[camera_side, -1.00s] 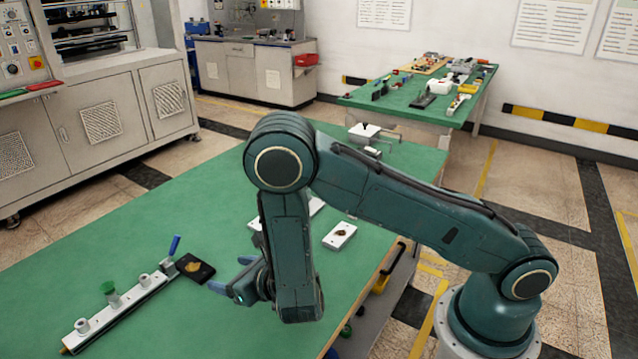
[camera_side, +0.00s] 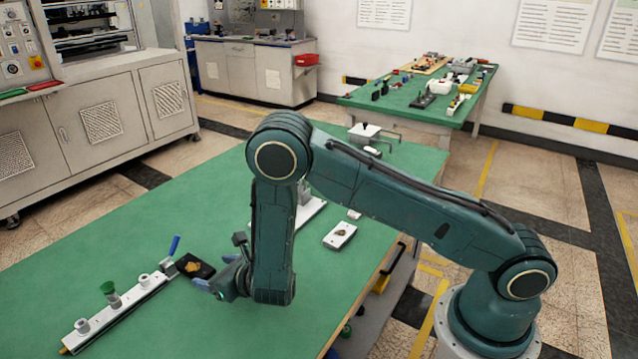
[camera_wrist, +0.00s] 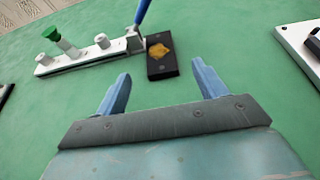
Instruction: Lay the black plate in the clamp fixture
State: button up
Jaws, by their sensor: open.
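The black plate (camera_side: 205,272), with an orange-tan patch on top, lies on the green table at the right end of a white rail fixture (camera_side: 118,312). The rail carries white posts, a green knob and a raised blue lever (camera_side: 174,245). In the wrist view the plate (camera_wrist: 155,70) sits close beside the rail's lever end (camera_wrist: 75,60); I cannot tell whether they touch. My gripper (camera_side: 212,277) is open and empty, its blue fingers pointing at the plate. In the wrist view the fingers (camera_wrist: 161,78) are spread on either side of the plate's near end, short of it.
A white block with a brown patch (camera_side: 340,235) lies right of my arm. A white flat piece (camera_side: 310,211) is partly hidden behind my arm. Another white fixture (camera_side: 366,131) stands at the table's far end.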

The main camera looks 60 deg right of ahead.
aim_at(192, 265)
jog(key=shift+x, duration=1.35)
jog(key=shift+x, duration=2.6)
jog(key=shift+r, duration=0.1)
jog(key=shift+c, duration=0.4)
jog(key=c, duration=1.2)
jog(key=shift+r, duration=0.1)
